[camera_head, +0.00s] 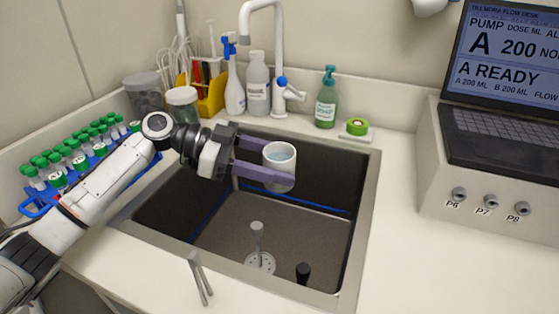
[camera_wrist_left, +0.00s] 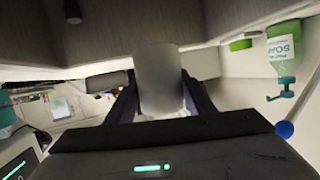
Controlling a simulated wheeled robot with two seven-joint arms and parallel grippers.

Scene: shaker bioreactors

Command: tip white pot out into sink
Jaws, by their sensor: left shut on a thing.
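The white pot (camera_head: 280,178) is upright above the sink (camera_head: 366,200), and pale bluish liquid shows inside its rim. My left gripper (camera_head: 268,164) comes in from the left and is shut on the pot, with one purple finger on each side of it. The pot is clear of the sink floor. In the left wrist view the pot (camera_wrist_left: 158,80) stands between the two dark fingers (camera_wrist_left: 158,98); its inside is hidden there. My right gripper shows in neither view.
A faucet (camera_head: 277,60) and bottles stand behind the sink, with a green soap bottle (camera_head: 326,98) to the right. A blue rack (camera_head: 42,206) of green-capped tubes is at left. A laptop (camera_head: 505,80) sits at right. A drain (camera_head: 260,262) and a black object (camera_head: 303,272) are in the sink.

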